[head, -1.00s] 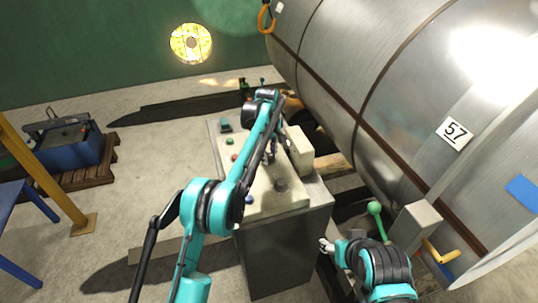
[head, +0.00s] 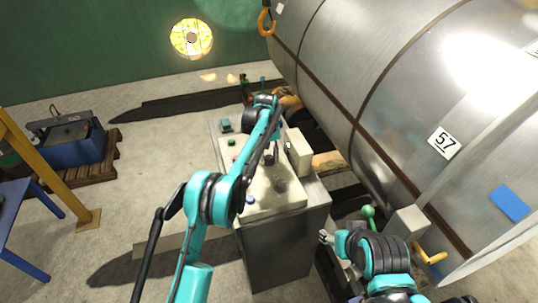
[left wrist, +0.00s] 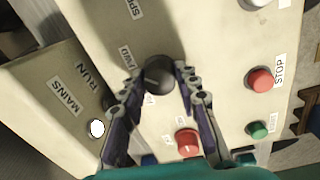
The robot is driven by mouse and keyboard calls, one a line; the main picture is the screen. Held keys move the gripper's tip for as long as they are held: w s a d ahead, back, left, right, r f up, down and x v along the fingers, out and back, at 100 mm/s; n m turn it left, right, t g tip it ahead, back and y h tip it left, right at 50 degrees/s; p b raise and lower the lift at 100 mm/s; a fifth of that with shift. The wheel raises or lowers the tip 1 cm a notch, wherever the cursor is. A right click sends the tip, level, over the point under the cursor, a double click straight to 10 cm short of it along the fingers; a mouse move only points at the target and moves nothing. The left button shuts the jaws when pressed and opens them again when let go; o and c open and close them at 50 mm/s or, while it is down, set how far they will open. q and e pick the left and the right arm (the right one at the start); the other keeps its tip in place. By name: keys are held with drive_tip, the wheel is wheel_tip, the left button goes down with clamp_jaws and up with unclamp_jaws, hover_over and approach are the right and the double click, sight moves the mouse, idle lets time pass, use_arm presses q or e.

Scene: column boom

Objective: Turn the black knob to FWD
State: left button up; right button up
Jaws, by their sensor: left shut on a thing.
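The black knob (left wrist: 158,75) is round and dark and sits on the cream panel of the console (left wrist: 215,60). The FWD label (left wrist: 126,58) is beside it, on its left in the left wrist view. My left gripper (left wrist: 160,82) is shut on the knob, a finger on each side. In the head view my left gripper (head: 269,157) reaches down to the panel and largely hides the knob. I cannot tell which way the knob points. My right gripper (head: 325,238) is low beside the console, away from the knob; its jaws are too small to read.
The red STOP button (left wrist: 261,80), a green button (left wrist: 257,129) and another red button (left wrist: 187,142) are close to my left fingers. A raised box (left wrist: 60,95) marked MAINS and RUN flanks the panel. The large metal tank (head: 400,80) stands right of the console.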

sight(268, 157)
use_arm(q)
drive_tip(key=shift+m, duration=0.5)
drive_tip(key=o, duration=1.2)
drive_tip(key=shift+c, duration=0.2)
wheel_tip(268, 157, up, 12)
drive_tip(key=shift+a, duration=0.25)
